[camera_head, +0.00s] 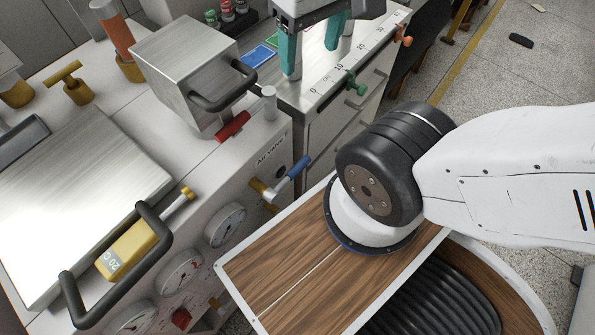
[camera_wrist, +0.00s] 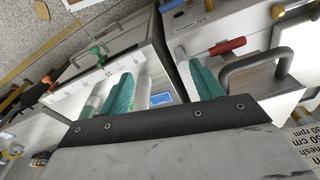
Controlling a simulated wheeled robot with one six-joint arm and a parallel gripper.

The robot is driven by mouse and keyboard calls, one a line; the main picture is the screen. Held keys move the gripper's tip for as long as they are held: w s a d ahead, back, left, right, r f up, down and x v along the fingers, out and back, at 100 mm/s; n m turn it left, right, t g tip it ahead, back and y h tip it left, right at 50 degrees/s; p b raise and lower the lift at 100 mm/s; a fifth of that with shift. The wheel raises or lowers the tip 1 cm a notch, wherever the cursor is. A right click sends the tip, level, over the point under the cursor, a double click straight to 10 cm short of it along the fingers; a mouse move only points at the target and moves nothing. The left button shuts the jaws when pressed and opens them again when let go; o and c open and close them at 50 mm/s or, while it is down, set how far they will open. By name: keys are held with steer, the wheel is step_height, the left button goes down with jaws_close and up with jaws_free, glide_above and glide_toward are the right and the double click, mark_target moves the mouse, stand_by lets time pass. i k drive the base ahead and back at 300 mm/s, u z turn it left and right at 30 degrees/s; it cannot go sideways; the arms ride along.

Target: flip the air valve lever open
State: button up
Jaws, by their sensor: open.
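The air valve lever has a blue handle (camera_head: 292,179) on a brass and silver body (camera_head: 262,190), on the front panel just below the "Air valve" label (camera_head: 270,150). In the wrist view part of the blue handle (camera_wrist: 172,5) shows at the top edge, near the label. My gripper (camera_head: 311,60) is open and empty, with two teal fingers spread apart. It is at the top of the head view, over the ruler-edged cabinet, well apart from the lever. Both fingers also show in the wrist view (camera_wrist: 160,70).
Pressure gauges (camera_head: 225,225) line the front panel. The ruler-edged cabinet (camera_head: 330,80) carries green and orange clamps. Open floor lies at the right.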

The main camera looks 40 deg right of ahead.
mark_target(270, 195)
steer(key=u, duration=0.05)
steer(key=k, duration=0.5)
steer(key=z, duration=1.3)
steer(key=k, duration=0.4)
steer(key=u, duration=1.55)
